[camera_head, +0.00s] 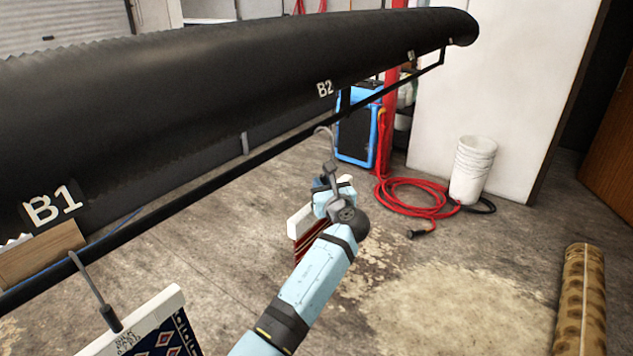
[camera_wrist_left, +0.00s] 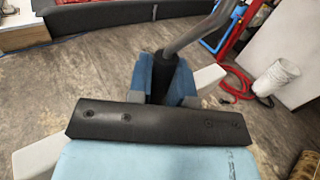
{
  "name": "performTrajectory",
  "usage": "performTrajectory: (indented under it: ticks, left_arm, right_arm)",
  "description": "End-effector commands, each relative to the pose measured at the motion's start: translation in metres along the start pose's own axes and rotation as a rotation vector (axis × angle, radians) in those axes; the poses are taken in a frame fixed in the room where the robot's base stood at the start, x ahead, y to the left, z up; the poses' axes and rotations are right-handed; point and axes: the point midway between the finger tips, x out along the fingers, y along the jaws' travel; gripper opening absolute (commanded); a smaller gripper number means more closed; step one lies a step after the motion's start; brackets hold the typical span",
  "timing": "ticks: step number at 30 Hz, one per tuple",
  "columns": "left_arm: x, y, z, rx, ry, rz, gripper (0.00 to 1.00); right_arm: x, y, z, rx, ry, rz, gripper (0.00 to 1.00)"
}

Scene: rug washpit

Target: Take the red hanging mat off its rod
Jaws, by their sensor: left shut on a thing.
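The red hanging mat (camera_head: 306,243) shows as a small striped piece below a white hanger bar (camera_head: 299,221); my left arm hides most of it. My left gripper (camera_head: 331,189) is shut on the grey stem of its hanger (camera_head: 330,167). In the left wrist view the blue fingers (camera_wrist_left: 165,82) close around this stem (camera_wrist_left: 203,33), and a white bar end shows beyond. The hook's curved top (camera_head: 325,131) is close to the black rod (camera_head: 285,146); I cannot tell whether it rests on it. My right gripper is not in view.
A large black roll marked B1 and B2 (camera_head: 230,70) runs above the rod. A blue-patterned mat (camera_head: 168,338) hangs at lower left. A red hose (camera_head: 415,197), white buckets (camera_head: 472,168) and a tan roll (camera_head: 581,300) are on the right. The floor between is clear.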

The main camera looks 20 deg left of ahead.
Motion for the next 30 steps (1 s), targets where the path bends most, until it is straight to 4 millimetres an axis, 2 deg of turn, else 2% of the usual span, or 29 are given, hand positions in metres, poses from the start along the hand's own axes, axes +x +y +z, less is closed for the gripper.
performTrajectory:
  ticks: [21,30]
  left_arm:
    - [-0.041,-0.029,0.001,0.000,0.000,-0.001,0.00]
    - [-0.047,-0.032,0.001,0.000,-0.001,0.000,0.00]
  right_arm:
    - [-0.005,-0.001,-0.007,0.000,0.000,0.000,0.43]
    - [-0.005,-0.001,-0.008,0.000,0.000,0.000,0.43]
